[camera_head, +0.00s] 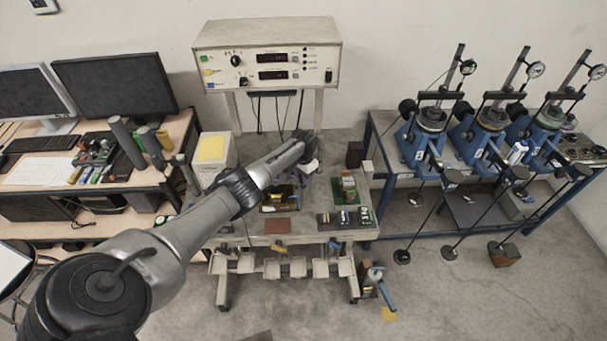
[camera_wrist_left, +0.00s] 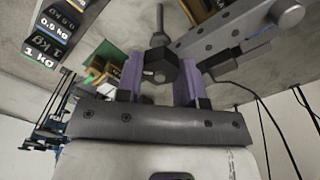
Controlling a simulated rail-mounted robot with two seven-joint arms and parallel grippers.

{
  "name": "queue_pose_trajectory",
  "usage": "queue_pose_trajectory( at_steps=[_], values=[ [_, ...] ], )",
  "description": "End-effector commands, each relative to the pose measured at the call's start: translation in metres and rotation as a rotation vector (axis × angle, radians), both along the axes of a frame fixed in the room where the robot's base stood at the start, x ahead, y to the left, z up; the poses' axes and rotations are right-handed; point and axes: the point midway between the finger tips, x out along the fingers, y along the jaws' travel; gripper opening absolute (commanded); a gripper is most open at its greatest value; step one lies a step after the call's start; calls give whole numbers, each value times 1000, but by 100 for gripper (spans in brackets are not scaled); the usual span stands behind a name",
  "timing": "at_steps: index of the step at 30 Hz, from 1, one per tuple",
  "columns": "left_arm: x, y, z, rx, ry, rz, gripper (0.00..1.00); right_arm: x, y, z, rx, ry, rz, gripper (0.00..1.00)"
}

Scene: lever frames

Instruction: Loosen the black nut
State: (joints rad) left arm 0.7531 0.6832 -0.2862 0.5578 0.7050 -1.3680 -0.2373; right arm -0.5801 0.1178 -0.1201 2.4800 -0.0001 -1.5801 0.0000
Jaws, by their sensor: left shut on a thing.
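The black nut (camera_wrist_left: 160,67) shows in the left wrist view, with a grey threaded-looking rod (camera_wrist_left: 158,22) running from it toward the top of the picture. My left gripper (camera_wrist_left: 160,78) has its two purple fingers on either side of the nut and is shut on it. In the head view my left arm reaches in from the lower left, and the gripper (camera_head: 309,168) is small at the middle of the grey bench (camera_head: 240,226). There the wrist hides the nut. My right gripper is in neither view.
In the wrist view a grey metal bar (camera_wrist_left: 225,35) lies close to the right finger, and black weights (camera_wrist_left: 50,32) are at the upper left. In the head view a control box (camera_head: 268,65) stands above the bench, and blue lever frames (camera_head: 425,140) stand to the right.

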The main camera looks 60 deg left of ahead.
Motion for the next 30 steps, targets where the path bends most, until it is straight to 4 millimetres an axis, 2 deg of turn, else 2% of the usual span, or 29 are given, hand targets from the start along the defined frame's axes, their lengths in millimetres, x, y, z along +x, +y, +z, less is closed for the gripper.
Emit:
queue_pose_trajectory(
  at_steps=[9,24,25,30],
  values=[
    [1,0,3,-3,-2,91,11,0,-2,4,-8,0,5,43],
    [1,0,2,-3,-2,106,11,0,0,5,-1,0,1,43],
    [1,0,2,-3,-3,106,36,0,0,5,0,0,0,43],
    [1,0,2,-2,-1,105,52,0,1,5,3,0,-2,43]
  ],
)
